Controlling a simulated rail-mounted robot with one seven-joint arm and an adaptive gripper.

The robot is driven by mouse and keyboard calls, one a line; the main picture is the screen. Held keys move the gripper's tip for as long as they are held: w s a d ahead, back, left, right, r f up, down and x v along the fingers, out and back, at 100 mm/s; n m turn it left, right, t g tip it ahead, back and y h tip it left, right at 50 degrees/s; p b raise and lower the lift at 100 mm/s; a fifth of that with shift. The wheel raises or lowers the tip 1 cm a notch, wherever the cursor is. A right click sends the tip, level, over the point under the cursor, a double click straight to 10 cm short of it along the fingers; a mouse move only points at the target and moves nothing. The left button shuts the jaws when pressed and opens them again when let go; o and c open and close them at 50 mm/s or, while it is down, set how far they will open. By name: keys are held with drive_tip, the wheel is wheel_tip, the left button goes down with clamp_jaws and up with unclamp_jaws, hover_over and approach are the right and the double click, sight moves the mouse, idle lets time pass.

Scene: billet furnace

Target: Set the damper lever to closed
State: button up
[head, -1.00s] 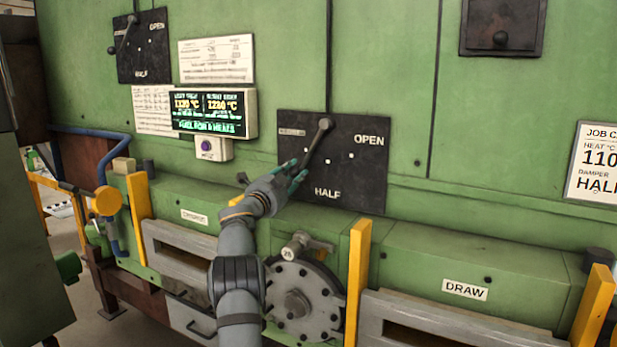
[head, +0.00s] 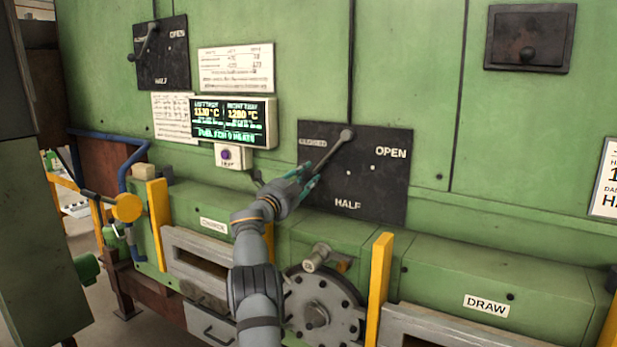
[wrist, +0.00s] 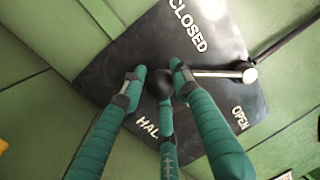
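The damper lever (head: 330,152) is a metal rod on a black plate (head: 385,180) lettered OPEN, HALF and, in the wrist view, CLOSED. Its pivot is at the upper right of the rod, which slants down and left between the HALF and CLOSED marks. My gripper (head: 308,181) is at the rod's lower end. In the wrist view the lever's dark knob (wrist: 158,88) sits among my three teal fingers (wrist: 157,82), with the rod (wrist: 220,73) running right behind one finger. Whether the fingers press on the knob is unclear.
A second lever plate (head: 163,60) is at the upper left. A lit display (head: 226,121) and a purple button (head: 226,154) are left of my gripper. Yellow posts (head: 381,290), a round bolted cover (head: 320,312) and a green ledge (head: 450,268) stand below.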

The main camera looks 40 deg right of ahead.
drive_tip(key=o, duration=0.4)
drive_tip(key=shift+w+a, duration=0.15)
drive_tip(key=shift+w, duration=0.15)
drive_tip(key=shift+o, duration=0.2)
drive_tip(key=shift+s, duration=0.1)
drive_tip(key=v, duration=1.2)
drive_tip(key=shift+d, duration=0.2)
drive_tip(key=x, duration=1.2)
drive_tip(key=shift+s, duration=0.1)
drive_tip(key=shift+a, duration=0.25)
